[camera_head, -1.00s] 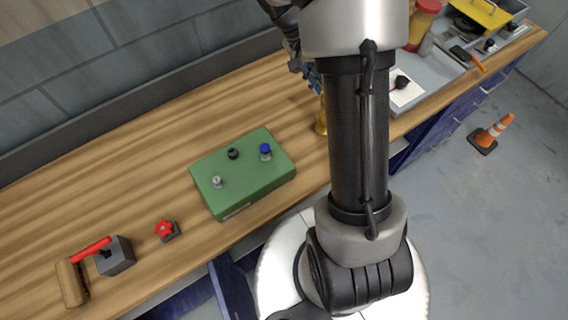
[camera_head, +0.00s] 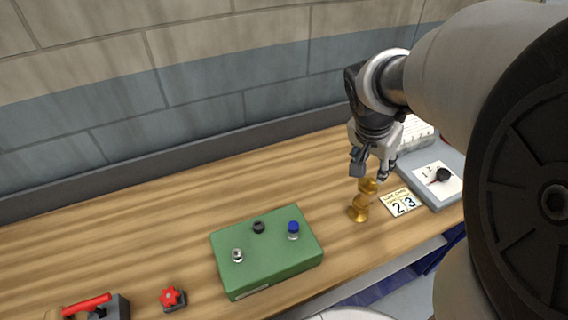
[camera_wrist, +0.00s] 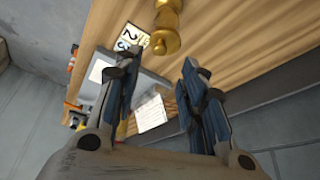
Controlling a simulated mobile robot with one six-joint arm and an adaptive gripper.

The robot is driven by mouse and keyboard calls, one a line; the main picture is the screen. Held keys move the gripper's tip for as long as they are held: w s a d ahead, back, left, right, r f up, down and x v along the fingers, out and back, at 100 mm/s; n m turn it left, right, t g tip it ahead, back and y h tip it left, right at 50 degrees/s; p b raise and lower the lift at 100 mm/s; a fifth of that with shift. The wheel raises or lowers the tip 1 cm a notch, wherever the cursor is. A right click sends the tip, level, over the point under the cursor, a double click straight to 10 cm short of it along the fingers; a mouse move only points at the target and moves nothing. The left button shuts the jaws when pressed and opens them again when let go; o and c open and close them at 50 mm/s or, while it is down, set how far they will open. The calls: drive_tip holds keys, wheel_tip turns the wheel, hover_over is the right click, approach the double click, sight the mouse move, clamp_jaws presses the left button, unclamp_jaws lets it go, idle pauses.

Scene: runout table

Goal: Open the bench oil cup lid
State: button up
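The oil cup is a brass fitting (camera_head: 359,210) standing on the wooden bench, right of the green box. Its rounded top (camera_head: 368,186) looks closed, though the lid's edge is too small to make out. In the wrist view the brass cup (camera_wrist: 166,28) is at the top centre, beyond the fingertips. My gripper (camera_head: 372,172) is just above the cup, pointing down, with its fingers apart. In the wrist view my gripper (camera_wrist: 158,72) shows a wide empty gap between its fingers. I see no clear contact with the cup.
A green box (camera_head: 268,262) with several knobs stands left of the cup. A card with numbers (camera_head: 401,203) and a grey panel with a black knob (camera_head: 428,163) are close on the right. A red knob (camera_head: 171,298) is at front left. A wall runs behind the bench (camera_head: 130,236).

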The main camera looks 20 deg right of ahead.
drive_tip(key=p+v, duration=0.3)
drive_tip(key=v, duration=0.8)
drive_tip(key=s+a+f+n+t+y+b, duration=0.2)
drive_tip(key=s+a+f+n+y+b, duration=0.1)
drive_tip(key=s+a+f+n+b, duration=0.6)
drive_tip(key=a+f+n, duration=0.3)
drive_tip(key=a+f, duration=0.1)
drive_tip(key=a, duration=0.2)
drive_tip(key=shift+s+t+y, duration=0.3)
drive_tip(key=shift+s, duration=0.05)
drive_tip(key=shift+a, duration=0.1)
drive_tip(key=shift+c, duration=0.2)
